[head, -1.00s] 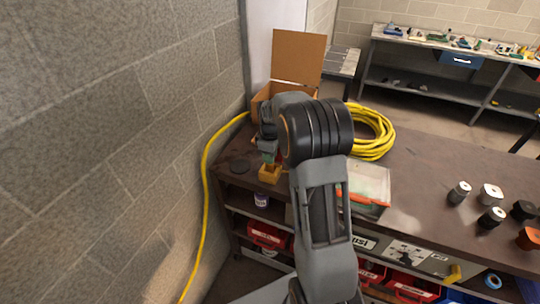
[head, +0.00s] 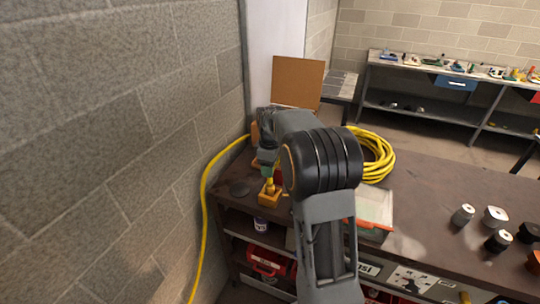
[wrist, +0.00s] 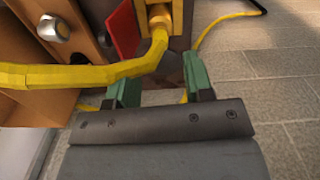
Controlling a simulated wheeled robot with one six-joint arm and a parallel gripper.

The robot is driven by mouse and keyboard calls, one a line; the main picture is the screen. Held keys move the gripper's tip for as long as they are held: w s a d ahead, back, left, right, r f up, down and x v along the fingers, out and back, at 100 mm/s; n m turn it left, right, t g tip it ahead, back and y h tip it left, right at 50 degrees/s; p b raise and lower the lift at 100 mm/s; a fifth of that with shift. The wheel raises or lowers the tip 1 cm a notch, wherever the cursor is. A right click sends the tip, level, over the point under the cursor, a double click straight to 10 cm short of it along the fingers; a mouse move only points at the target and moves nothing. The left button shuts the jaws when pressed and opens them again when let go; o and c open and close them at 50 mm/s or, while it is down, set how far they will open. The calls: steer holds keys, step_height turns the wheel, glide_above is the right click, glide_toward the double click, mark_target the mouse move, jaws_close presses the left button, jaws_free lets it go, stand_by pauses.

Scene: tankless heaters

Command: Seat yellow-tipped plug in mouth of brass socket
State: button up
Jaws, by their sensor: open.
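The brass socket (wrist: 160,12) is a squarish yellow-brass block at the top of the wrist view. The yellow plug (wrist: 157,38) is at its mouth, with the thick yellow cable (wrist: 75,76) bending away to the left. How deep the plug sits cannot be told. In the head view the plug (head: 269,185) stands upright at the block (head: 268,197) near the bench's left end. My gripper (wrist: 161,82) has green fingers spread apart with nothing between them. In the head view my gripper (head: 267,167) is just above the plug.
A cardboard box with a raised lid (head: 297,82) stands behind my arm. A coil of yellow cable (head: 375,155) and a flat tray (head: 372,210) lie to the right. A dark round disc (head: 239,189) is left of the socket, near the block wall (head: 110,120).

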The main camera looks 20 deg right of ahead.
step_height(320, 180, up, 6)
steer(key=s+a+r+m+t, duration=0.1)
steer(key=s+a+r+m, duration=0.15)
steer(key=s, duration=0.35)
steer(key=s+a+r+m+t, duration=0.1)
steer(key=s+a+m, duration=0.1)
steer(key=s+a, duration=0.3)
steer(key=s+a+f+m+t, duration=0.1)
steer(key=s+f+m, duration=0.1)
steer(key=s, duration=0.3)
steer(key=s+a+f+m+t, duration=0.1)
steer(key=s+a+f+m, duration=0.1)
steer(key=s, duration=0.4)
steer(key=shift+s+f+m+t, duration=0.15)
steer(key=shift+m+t, duration=0.15)
steer(key=shift+m, duration=0.15)
steer(key=shift+c, duration=0.4)
